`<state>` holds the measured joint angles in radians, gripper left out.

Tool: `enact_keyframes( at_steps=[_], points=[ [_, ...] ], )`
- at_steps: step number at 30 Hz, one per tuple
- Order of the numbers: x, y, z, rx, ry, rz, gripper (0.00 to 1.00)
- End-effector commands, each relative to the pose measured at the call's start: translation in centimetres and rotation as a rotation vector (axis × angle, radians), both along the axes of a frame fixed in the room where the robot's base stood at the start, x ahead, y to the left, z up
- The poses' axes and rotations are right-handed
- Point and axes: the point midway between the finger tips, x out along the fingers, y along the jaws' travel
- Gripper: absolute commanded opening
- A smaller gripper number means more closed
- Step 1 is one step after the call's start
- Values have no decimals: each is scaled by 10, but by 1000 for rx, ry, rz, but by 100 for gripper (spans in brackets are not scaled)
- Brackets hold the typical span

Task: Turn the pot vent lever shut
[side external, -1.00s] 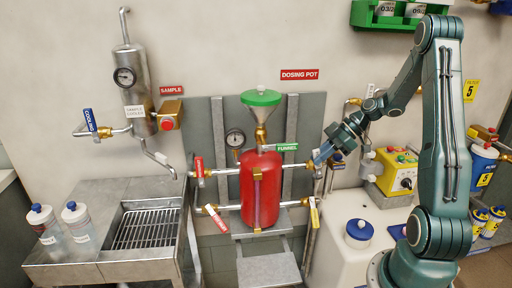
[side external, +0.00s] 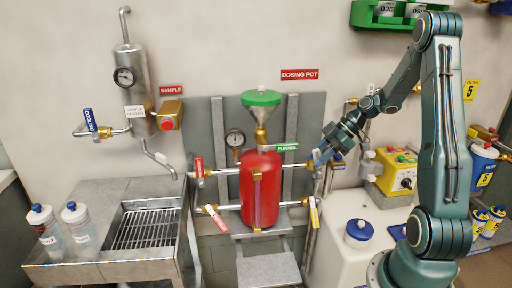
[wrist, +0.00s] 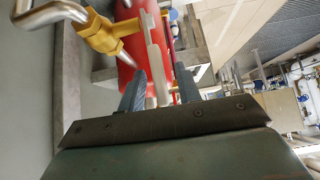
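The red dosing pot (side external: 260,195) stands in the middle of the side view, with valves on both sides. My gripper (side external: 319,160) is at the brass valve just right of the pot's upper part. In the wrist view a pale grey lever (wrist: 155,55) runs down from beside a brass valve body (wrist: 103,32) and passes between the fingers of my gripper (wrist: 160,88). The fingers are apart, with a visible gap beside the lever. Its lower end is partly hidden between them. No label is readable on this lever.
The green funnel lever (side external: 287,147) lies close left of my gripper. A yellow control box (side external: 393,175) and white tank (side external: 340,240) are to the right.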

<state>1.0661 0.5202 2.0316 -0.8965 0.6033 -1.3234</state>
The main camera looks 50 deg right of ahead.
Motion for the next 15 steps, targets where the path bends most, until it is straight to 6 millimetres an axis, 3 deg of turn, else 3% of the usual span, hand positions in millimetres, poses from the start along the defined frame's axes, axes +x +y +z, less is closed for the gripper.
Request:
enact_keyframes(
  at_steps=[15],
  points=[
    [13,13,-4,-171,167,4,34]
  ],
)
